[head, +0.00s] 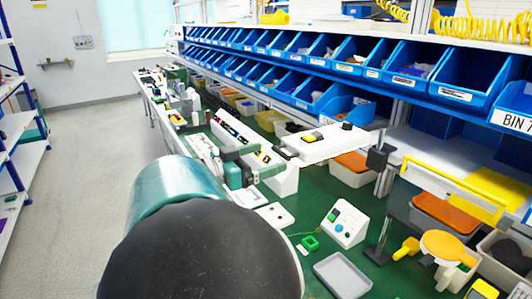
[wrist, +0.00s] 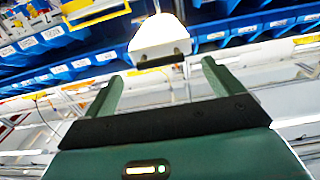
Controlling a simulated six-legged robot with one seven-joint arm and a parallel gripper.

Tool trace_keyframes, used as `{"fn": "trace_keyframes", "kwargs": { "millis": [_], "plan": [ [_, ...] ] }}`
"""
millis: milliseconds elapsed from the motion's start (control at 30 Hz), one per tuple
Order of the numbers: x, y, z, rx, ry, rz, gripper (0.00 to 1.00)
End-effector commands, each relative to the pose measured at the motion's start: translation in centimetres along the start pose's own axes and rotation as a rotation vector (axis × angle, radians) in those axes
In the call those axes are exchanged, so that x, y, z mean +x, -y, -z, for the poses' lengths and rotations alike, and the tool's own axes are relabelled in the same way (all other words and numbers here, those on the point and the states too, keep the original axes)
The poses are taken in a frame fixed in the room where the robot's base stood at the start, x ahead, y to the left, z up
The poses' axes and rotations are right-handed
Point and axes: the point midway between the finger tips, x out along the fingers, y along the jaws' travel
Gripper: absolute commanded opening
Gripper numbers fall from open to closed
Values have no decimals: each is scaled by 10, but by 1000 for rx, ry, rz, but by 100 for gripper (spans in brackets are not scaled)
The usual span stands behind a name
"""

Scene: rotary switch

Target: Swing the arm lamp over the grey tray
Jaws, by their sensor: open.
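The arm lamp's white head (head: 325,143) hangs above the bench in the head view, with a black joint (head: 380,157) at its right end above a dark post (head: 384,235). The grey tray (head: 342,275) lies empty on the green bench top, nearer than the lamp head and not under it. In the wrist view, my gripper (wrist: 161,71) is open, with its two green fingers apart. The lamp's pale head (wrist: 160,36) shows ahead between the fingers, with a dark bar (wrist: 162,61) on its near edge. Nothing is held.
A white box with buttons (head: 344,223) stands behind the tray. To the right are a yellow handle frame (head: 452,192) and an orange disc (head: 444,246). Blue bins (head: 455,80) line the rack behind. The floor at left is clear.

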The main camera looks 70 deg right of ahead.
Motion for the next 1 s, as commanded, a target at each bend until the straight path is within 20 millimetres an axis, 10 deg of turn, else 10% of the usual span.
{"fn": "trace_keyframes", "kwargs": {
  "millis": [300,667,1000],
  "plan": [
    [48,0,0,0,1,1,92],
    [53,1,0,0,1,3,92],
    [53,1,0,0,1,3,33]
  ]
}}
